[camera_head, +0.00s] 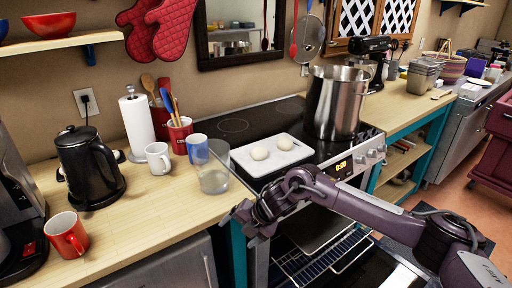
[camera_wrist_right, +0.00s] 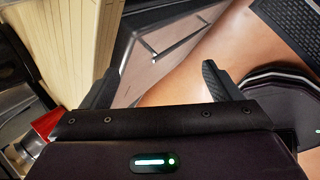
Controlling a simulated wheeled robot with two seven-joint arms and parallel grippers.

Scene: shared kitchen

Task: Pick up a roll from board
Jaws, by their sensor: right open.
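Two pale round rolls, the left roll (camera_head: 259,153) and the right roll (camera_head: 285,143), lie on a white board (camera_head: 268,165). The board lies on the dark stove top, left of a large steel pot. My right gripper (camera_head: 232,217) is in front of the counter edge, below and left of the board, apart from it. In the right wrist view its two fingers (camera_wrist_right: 160,88) are spread with nothing between them. The rolls do not show in that view. My left gripper is not in view.
The tall steel pot (camera_head: 336,102) stands right of the board. A clear glass (camera_head: 213,172) stands close to the board's left side, near a blue mug (camera_head: 197,148) and a white mug (camera_head: 158,158). Below, the oven door is open with a rack (camera_head: 322,262) out.

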